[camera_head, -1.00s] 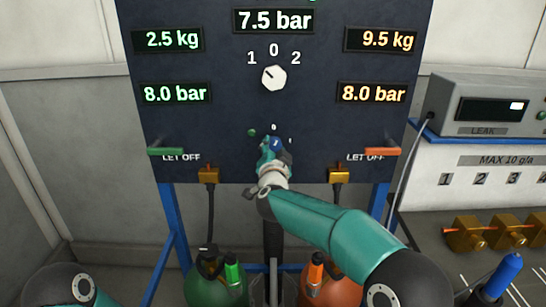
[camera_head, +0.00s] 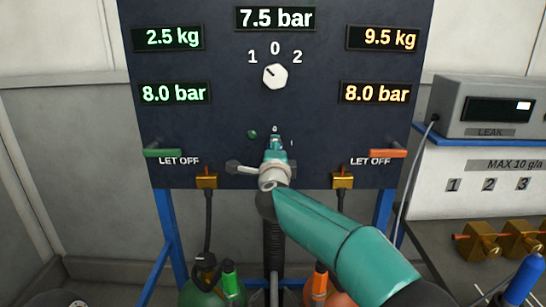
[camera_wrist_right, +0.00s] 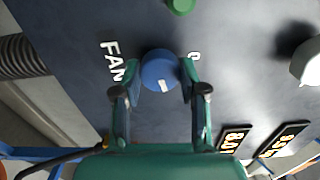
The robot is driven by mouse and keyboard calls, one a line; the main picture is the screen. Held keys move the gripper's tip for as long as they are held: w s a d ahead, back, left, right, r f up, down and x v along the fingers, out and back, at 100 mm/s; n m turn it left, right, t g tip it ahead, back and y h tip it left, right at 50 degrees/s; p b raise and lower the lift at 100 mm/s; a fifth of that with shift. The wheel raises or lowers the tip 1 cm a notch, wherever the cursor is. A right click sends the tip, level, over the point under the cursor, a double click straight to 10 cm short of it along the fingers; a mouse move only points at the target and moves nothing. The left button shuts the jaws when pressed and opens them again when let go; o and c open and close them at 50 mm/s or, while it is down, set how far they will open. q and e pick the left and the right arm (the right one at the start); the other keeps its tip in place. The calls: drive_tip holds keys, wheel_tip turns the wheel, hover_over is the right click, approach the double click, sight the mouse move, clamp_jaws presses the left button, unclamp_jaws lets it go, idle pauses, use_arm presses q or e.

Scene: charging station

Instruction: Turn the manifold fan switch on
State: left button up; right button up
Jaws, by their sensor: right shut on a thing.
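The fan switch is a round blue knob (camera_wrist_right: 158,68) with a white mark near its lower side in the right wrist view. It sits on the dark panel (camera_wrist_right: 240,75) beside the white FAN lettering (camera_wrist_right: 112,62). My right gripper (camera_wrist_right: 162,84) is shut on the knob, one finger on each side. A small 0 label shows just right of the knob there; any 1 label is hidden. In the head view my right gripper (camera_head: 275,143) reaches the lower middle of the panel and covers the knob. My left gripper is not in view.
A white selector knob (camera_head: 275,76) is above, under the 7.5 bar display. A small green round part (camera_head: 252,134) is close by on the left. Green (camera_head: 162,153) and orange (camera_head: 388,153) let-off levers stick out on either side. Hoses and bottles stand below.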

drive_tip(key=shift+d+f+m+b, duration=0.15)
drive_tip(key=shift+m+b, duration=0.1)
drive_tip(key=shift+m, duration=0.35)
drive_tip(key=shift+f+m+b, duration=0.15)
drive_tip(key=shift+m+b, duration=0.05)
drive_tip(key=shift+m, duration=0.4)
drive_tip(key=shift+f, duration=0.1)
drive_tip(key=o, duration=1.1)
drive_tip(key=shift+o, duration=0.2)
drive_tip(key=shift+r, duration=0.25)
drive_tip(key=shift+s, duration=0.1)
drive_tip(key=s, duration=1.1)
drive_tip(key=shift+s, duration=0.4)
drive_tip(key=shift+f, duration=0.15)
